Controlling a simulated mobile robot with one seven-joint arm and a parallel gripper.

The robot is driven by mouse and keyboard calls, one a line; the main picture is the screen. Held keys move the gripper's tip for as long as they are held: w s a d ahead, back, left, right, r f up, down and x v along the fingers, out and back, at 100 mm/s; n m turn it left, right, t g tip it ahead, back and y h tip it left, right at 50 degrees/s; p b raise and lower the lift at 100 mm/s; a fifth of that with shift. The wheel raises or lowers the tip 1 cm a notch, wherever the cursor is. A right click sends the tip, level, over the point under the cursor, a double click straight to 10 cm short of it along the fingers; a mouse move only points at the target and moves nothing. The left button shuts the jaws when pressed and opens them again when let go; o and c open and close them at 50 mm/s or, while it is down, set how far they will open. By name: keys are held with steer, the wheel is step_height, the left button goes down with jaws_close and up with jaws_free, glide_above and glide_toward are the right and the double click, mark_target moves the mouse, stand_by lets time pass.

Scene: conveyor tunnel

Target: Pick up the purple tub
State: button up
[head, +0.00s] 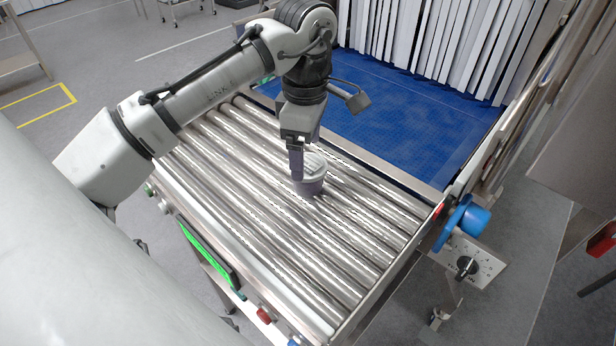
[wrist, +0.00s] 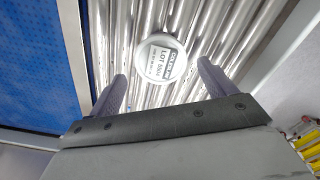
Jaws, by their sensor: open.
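The purple tub (head: 311,181) stands upright on the metal rollers in the head view, with a pale lid on top. In the wrist view its round white lid (wrist: 161,60) carries a printed label with "LOT" on it. My gripper (head: 304,160) is above and close to the tub, pointing down, and one finger overlaps the tub in the head view. In the wrist view my gripper (wrist: 161,78) has its two fingers apart with nothing between them, and the lid shows beyond the fingertips. The tub's far side is hidden.
The roller conveyor (head: 245,190) is otherwise clear. A blue belt (head: 385,110) lies behind it, leading to white strip curtains (head: 430,40). A metal side rail with a blue knob (head: 467,220) and a control panel (head: 468,262) borders the right.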

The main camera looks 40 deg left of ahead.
mark_target(307, 164)
step_height(307, 164, down, 5)
steer(key=b, duration=0.4)
steer(key=shift+d, duration=0.1)
steer(key=shift+r, duration=0.1)
steer(key=c, duration=1)
steer(key=shift+o, duration=0.2)
